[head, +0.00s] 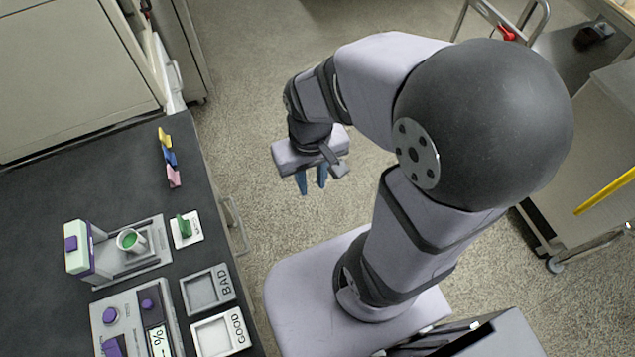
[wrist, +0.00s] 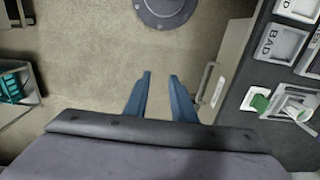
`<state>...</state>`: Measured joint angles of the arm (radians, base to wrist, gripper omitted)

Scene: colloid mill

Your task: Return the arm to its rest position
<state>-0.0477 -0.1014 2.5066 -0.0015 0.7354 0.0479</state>
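My gripper (head: 313,184) hangs over the open floor to the right of the dark bench, with its blue fingers pointing down. In the wrist view my gripper (wrist: 158,95) shows two blue fingers spread apart, with only bare floor between them. It is open and empty. My arm is bent, its forearm reaching left from the large dark joint toward the bench side. The gripper touches nothing.
The dark bench (head: 60,200) carries a mill with a cup (head: 130,241), a green piece on a white card (head: 186,229), BAD (head: 207,289) and GOOD (head: 219,335) trays, a control panel (head: 135,318) and coloured pieces (head: 169,160). A cart (head: 590,215) stands right. Floor between is clear.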

